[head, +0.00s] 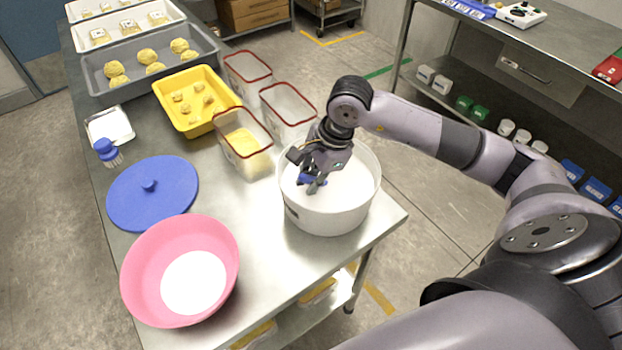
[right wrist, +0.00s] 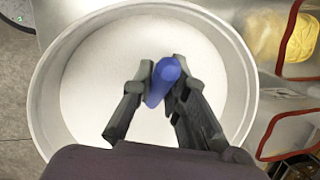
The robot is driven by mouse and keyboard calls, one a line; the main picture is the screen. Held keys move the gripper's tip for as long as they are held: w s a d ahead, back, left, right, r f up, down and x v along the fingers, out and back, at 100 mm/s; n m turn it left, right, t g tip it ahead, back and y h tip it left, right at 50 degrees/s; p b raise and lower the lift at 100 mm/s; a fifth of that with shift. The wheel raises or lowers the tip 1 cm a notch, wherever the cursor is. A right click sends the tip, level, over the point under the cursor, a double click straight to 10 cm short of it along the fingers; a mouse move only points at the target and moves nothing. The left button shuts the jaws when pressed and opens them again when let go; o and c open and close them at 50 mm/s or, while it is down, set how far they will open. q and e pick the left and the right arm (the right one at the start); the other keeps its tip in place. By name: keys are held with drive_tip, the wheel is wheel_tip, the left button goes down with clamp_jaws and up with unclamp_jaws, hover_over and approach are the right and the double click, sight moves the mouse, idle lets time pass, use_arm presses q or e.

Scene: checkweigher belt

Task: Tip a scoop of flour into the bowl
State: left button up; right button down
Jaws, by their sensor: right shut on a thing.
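My right gripper (head: 316,186) reaches down into a large white tub (head: 325,219) of white flour near the table's right corner. It is shut on the blue scoop (head: 305,179). In the right wrist view the scoop's blue handle (right wrist: 163,78) sits between the two fingertips (right wrist: 160,82), over the flour (right wrist: 100,80). The scoop's cup is hidden, so I cannot tell whether it holds flour. The pink bowl (head: 136,274) stands at the table's front left, with white at its bottom. My left gripper is out of view.
A blue lid (head: 153,194) lies behind the pink bowl. Bare tabletop (head: 262,248) lies between bowl and tub.

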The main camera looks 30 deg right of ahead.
wheel_tip(320, 180, up, 13)
drive_tip(key=p, duration=0.6)
drive_tip(key=shift+f, duration=0.15)
idle(0.7)
idle(0.7)
